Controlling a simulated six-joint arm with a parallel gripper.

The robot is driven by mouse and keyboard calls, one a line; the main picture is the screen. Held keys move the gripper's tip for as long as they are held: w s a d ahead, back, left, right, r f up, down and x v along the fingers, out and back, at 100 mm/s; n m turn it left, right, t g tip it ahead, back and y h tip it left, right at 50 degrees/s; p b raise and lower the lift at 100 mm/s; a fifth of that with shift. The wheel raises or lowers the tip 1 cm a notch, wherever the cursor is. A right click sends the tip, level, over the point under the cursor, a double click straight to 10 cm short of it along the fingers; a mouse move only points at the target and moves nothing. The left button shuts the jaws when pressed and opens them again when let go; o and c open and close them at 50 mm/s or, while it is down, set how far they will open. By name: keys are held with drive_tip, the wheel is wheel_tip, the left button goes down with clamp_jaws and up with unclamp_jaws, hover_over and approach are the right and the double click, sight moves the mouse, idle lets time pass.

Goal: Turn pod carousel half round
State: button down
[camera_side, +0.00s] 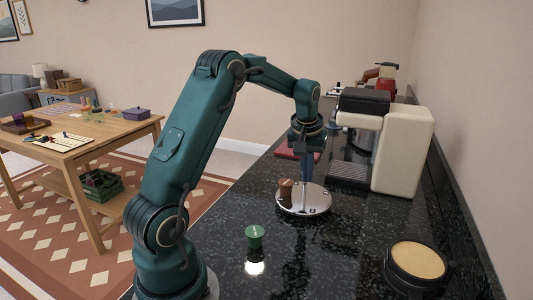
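The pod carousel (316,202) is a round silver disc on the black speckled counter, near the middle of the view. A brown pod (286,191) stands at its left side. My gripper (305,184) points down over the carousel, close to its top and just right of the brown pod. The fingers are small and dark here, so I cannot tell whether they are open or shut, or whether they touch anything. A green pod (255,236) sits on the counter in front of the carousel, apart from it.
A cream and black coffee machine (404,150) stands behind and right of the carousel. A round black container with a tan top (417,262) is at the front right. A dark red item (290,152) lies behind my gripper. The counter (330,260) between the green pod and the round container is clear.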

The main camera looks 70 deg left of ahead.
drive_tip(key=shift+s+d, duration=0.15)
drive_tip(key=shift+d, duration=0.1)
drive_tip(key=shift+r, duration=0.15)
wheel_tip(320, 180, up, 6)
drive_tip(key=shift+f, duration=0.1)
idle(0.4)
drive_tip(key=shift+s+a+f, duration=0.25)
drive_tip(key=shift+a+f, duration=0.05)
drive_tip(key=shift+f, duration=0.7)
drive_tip(key=shift+s+a+f, duration=0.3)
drive_tip(key=shift+a+f, duration=0.05)
drive_tip(key=shift+f, duration=0.7)
drive_tip(key=shift+s+a+f, duration=0.25)
drive_tip(key=shift+a+f, duration=0.05)
drive_tip(key=shift+f, duration=0.7)
drive_tip(key=shift+w+a, duration=0.15)
drive_tip(key=shift+w, duration=0.15)
